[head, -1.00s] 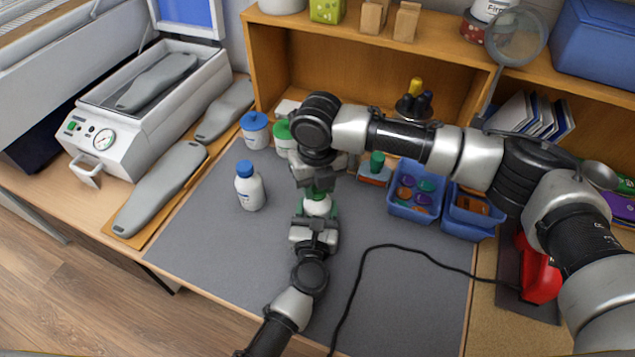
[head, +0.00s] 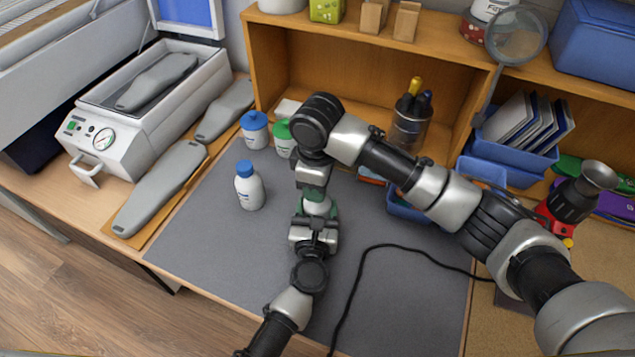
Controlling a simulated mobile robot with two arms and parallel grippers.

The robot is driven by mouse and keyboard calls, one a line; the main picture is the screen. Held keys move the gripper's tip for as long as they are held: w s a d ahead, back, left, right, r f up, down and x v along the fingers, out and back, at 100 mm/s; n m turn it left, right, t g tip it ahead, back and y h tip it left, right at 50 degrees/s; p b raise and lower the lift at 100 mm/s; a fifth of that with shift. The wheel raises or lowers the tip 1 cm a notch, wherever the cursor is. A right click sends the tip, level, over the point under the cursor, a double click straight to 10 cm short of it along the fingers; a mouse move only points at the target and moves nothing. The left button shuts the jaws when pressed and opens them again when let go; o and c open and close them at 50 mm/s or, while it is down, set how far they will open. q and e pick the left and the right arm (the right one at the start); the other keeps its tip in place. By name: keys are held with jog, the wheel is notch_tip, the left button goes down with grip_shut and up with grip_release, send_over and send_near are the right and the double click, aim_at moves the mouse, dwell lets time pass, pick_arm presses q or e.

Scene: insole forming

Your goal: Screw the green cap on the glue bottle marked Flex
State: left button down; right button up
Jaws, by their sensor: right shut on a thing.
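A white glue bottle (head: 317,208) with green at its sides stands upright on the grey mat, partly covered by both grippers; I cannot read its marking. My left gripper (head: 317,222) is around the bottle from the front and looks closed on it. My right gripper (head: 313,188) points down right above the bottle, shut on the green cap (head: 313,191), of which only a little shows between the fingers. The cap is at the bottle's top; I cannot tell how far it is seated.
A white bottle with a blue cap (head: 250,187) stands to the left. A blue-lidded jar (head: 255,130) and a green-lidded jar (head: 281,138) stand behind. A black cable (head: 362,270) crosses the mat. A blue bin (head: 402,208) is partly hidden by my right arm.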

jog(key=m, duration=0.7)
jog(key=shift+a, duration=0.1)
jog(key=m, duration=0.8)
jog(key=o, duration=1.1)
notch_tip(320, 180, up, 12)
